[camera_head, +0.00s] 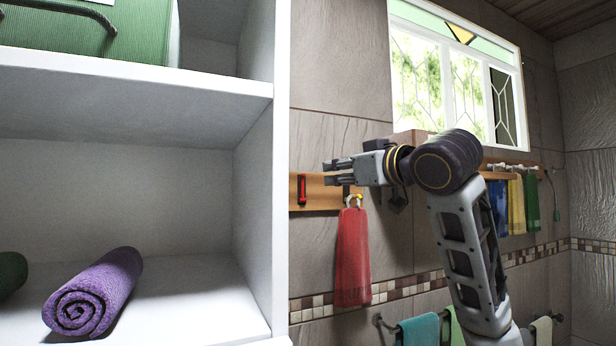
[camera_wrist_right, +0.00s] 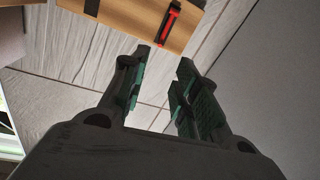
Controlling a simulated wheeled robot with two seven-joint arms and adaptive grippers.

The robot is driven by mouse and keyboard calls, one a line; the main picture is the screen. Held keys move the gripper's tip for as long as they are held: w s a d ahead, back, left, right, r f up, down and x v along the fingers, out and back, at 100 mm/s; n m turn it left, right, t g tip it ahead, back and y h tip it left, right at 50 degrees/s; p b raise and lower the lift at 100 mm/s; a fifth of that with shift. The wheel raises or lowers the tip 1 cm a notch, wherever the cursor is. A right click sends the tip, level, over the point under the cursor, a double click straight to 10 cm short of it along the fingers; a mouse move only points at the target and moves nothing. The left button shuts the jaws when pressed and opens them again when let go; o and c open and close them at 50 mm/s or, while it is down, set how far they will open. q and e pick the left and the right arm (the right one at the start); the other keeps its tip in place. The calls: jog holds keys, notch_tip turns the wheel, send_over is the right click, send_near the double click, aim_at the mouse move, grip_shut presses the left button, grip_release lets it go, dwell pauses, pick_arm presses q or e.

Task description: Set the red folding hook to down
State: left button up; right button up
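The red folding hook (camera_head: 302,188) is a small red bar in a dark mount on a wooden board (camera_head: 323,194) on the tiled wall. The hook also shows near the top of the right wrist view (camera_wrist_right: 168,24). It lies along its mount; I cannot tell surely whether it is up or down. My right gripper (camera_head: 333,172) is just right of the hook in the head view, in front of the board. In the wrist view its two fingers (camera_wrist_right: 162,58) are apart with nothing between them, and the hook is beyond the tips. My left gripper is not in view.
A red towel (camera_head: 353,255) hangs from a yellow hook (camera_head: 353,199) on the same board, just below my right gripper. A white shelf (camera_head: 281,190) stands close on the left, holding a rolled purple towel (camera_head: 95,290). More towels hang on the right under a window (camera_head: 455,80).

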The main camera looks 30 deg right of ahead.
aim_at(305, 176)
jog(key=w+p, duration=0.1)
jog(key=w, duration=0.3)
jog(key=w+p, duration=0.1)
jog(key=w, duration=0.4)
jog(key=w+a+p, duration=0.1)
jog(key=w+p, duration=0.1)
jog(key=w, duration=0.2)
jog(key=shift+w, duration=0.25)
grip_shut()
